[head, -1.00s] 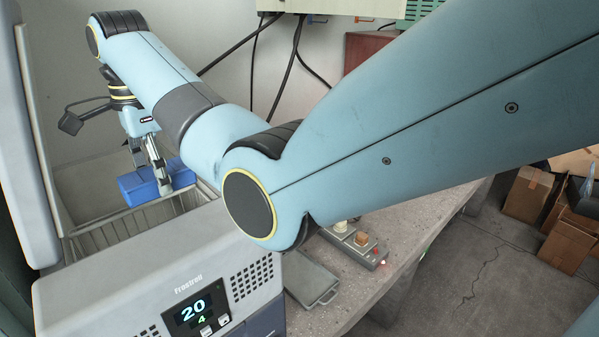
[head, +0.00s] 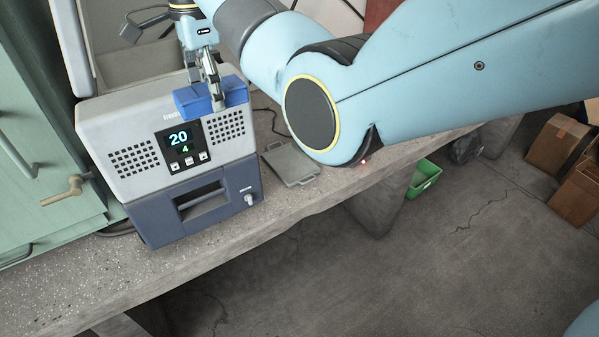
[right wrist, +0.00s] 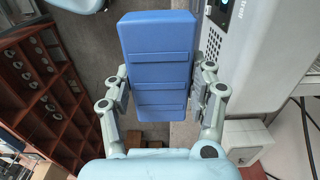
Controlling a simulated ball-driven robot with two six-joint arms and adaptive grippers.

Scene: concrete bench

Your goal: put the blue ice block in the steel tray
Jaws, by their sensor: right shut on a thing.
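The blue ice block (head: 194,101) is held in my right gripper (head: 217,103), in front of the top right of the cooler's front panel in the head view. In the right wrist view the block (right wrist: 157,60) stands lengthwise between the two fingers, which press on its sides. The steel tray (head: 290,163) lies flat on the bench just right of the cooler, partly behind my right arm's elbow; what shows of it is empty. My left gripper is not in view.
The grey cooler (head: 140,135) has its lid (head: 68,45) up and a display reading 20 and 4. The concrete bench (head: 100,270) has a clear front strip. A green bin (head: 424,178) and cardboard boxes (head: 558,143) stand on the floor beyond.

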